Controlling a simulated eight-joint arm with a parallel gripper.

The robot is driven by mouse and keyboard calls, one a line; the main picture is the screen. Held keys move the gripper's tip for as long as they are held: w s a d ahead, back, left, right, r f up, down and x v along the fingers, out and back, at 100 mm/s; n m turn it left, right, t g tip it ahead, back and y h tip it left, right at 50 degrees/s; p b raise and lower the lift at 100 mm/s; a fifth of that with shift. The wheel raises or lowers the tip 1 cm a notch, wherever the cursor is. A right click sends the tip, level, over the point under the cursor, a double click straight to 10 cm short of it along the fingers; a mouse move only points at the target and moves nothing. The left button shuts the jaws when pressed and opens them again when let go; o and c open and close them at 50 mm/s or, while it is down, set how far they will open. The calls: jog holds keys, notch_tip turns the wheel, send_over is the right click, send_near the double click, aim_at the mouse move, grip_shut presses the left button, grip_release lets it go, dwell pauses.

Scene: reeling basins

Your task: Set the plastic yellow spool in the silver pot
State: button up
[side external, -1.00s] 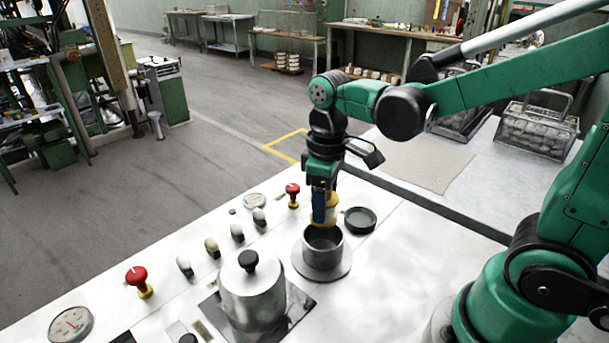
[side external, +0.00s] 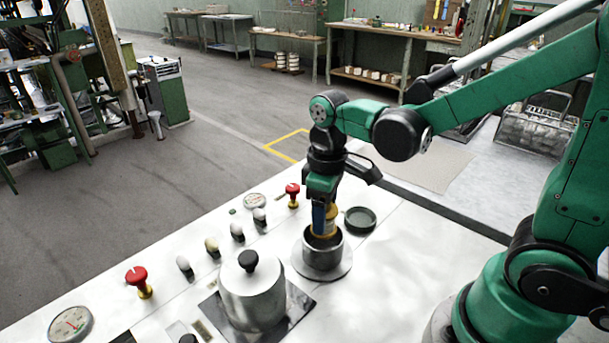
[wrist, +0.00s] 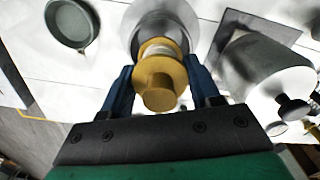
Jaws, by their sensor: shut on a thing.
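The yellow spool (wrist: 160,78) is between the blue fingers of my gripper (wrist: 160,85) in the wrist view. My gripper is shut on it. In the side view, my gripper (side external: 325,222) points down over the open silver pot (side external: 322,249), and the spool (side external: 328,228) shows at its fingers with its lower end inside the pot's rim. The pot stands on a round grey plate. Whether the spool touches the pot's floor is hidden. In the wrist view the pot (wrist: 133,38) is partly hidden behind the spool.
A lidded silver pot (side external: 252,295) with a black knob stands to the front left on a dark square plate. A shallow dark green dish (side external: 360,219) sits at the right. Red knobs (side external: 292,192) and several small switches line the panel's left side. The white surface at right is clear.

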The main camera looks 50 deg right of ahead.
jog(key=shift+f, duration=0.15)
dwell(0.4)
jog(key=shift+f, duration=0.9)
jog(key=shift+f, duration=0.15)
jog(key=shift+f, duration=0.65)
jog(key=shift+f, duration=0.2)
dwell(0.4)
jog(key=shift+f, duration=0.45)
jog(key=shift+f, duration=0.15)
dwell(0.5)
